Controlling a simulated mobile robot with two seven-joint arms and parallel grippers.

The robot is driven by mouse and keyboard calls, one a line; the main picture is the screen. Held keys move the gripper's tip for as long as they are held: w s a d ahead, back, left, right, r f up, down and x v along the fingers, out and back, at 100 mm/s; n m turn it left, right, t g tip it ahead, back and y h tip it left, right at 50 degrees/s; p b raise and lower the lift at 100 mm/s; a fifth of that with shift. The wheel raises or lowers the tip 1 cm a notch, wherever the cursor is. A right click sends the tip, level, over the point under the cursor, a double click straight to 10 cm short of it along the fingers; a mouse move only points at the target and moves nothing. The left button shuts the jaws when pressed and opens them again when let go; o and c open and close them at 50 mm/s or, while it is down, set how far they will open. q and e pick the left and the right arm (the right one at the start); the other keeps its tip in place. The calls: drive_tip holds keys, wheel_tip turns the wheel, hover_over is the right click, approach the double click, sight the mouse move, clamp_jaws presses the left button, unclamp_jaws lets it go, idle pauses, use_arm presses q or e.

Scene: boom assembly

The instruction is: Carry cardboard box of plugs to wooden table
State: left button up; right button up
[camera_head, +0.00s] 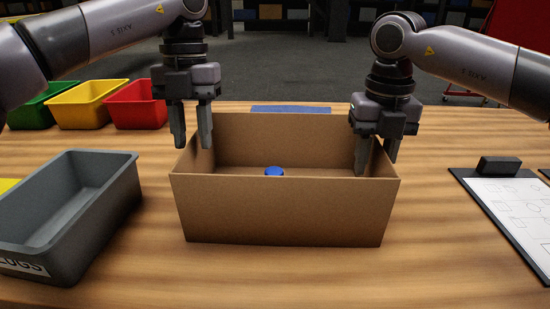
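The cardboard box (280,212) is open-topped and sits upright on the wooden table (140,270). A small blue round thing (274,171), perhaps a plug, shows inside it; the front wall hides most of the floor. My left gripper (192,143) is at the box's left wall, fingers pointing down and apart, seemingly one on each side of the rim. My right gripper (377,164) is at the right wall, fingers also apart, one inside the box and the other by the outer side. I cannot tell whether either touches the cardboard.
A grey bin (128,195) with a partly cut-off label stands close on the left. Green (42,116), yellow (88,114) and red (140,114) bins stand behind it. A clipboard (470,190) lies on the right. A flat blue thing (290,109) lies behind the box.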

use_arm(q)
drive_tip(key=shift+w+r, duration=0.15)
drive_tip(key=shift+r, duration=0.6)
drive_tip(key=shift+w+r, duration=0.1)
drive_tip(key=shift+r, duration=0.65)
use_arm(e)
drive_tip(key=shift+r, duration=0.15)
use_arm(q)
drive_tip(key=shift+r, duration=0.1)
use_arm(e)
wheel_tip(320, 180, up, 12)
drive_tip(key=shift+f, duration=0.1)
use_arm(q)
drive_tip(key=shift+s, duration=0.1)
use_arm(e)
drive_tip(key=shift+s, duration=0.1)
